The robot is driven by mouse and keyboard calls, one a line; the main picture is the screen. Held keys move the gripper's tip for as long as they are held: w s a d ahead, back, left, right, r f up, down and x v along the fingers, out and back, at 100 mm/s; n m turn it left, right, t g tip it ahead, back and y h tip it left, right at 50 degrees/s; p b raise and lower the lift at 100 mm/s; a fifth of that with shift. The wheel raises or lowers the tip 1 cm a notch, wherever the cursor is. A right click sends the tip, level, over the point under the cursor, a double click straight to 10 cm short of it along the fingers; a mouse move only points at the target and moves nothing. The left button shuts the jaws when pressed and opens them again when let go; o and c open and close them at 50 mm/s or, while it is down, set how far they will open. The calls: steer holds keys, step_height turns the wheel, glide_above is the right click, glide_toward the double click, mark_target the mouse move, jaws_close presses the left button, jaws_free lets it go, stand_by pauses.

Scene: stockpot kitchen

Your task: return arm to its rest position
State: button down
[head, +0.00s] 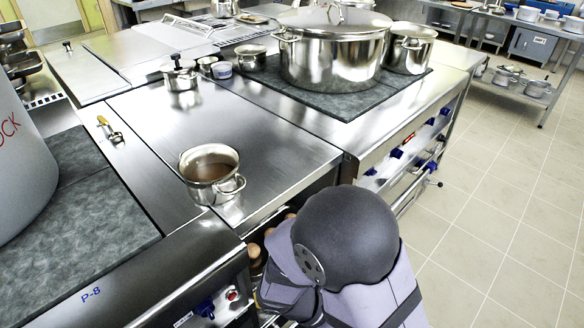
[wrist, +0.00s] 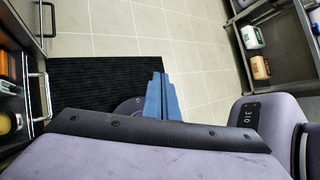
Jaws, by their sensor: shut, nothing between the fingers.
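My gripper (wrist: 161,97) shows in the wrist view as blue fingers close together, with nothing seen between them. It is over the floor, at the edge of a black ribbed mat (wrist: 105,82), and clear of the counters. In the head view my arm's rounded dark joint and grey-purple links are at the bottom centre, in front of the counter edge. The gripper itself is hidden there.
A small steel pot (head: 205,192) with brown contents stands near the counter's front edge, close to my arm. A large lidded stockpot (head: 330,62) stands behind. Open shelving (wrist: 282,62) is right in the wrist view. The tiled floor (head: 505,190) is clear.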

step_height(320, 180, up, 22)
steer(key=m+y+p, duration=0.9)
steer(key=m+p, duration=0.8)
steer(key=m, duration=0.7)
steer(key=shift+w+a+m+p, duration=0.15)
steer(key=shift+a+m+p, duration=0.15)
steer(key=shift+m+p, duration=0.1)
step_height(320, 180, down, 52)
steer(key=b, duration=5.2)
steer(key=shift+f+b, duration=0.25)
steer(key=shift+b, duration=0.15)
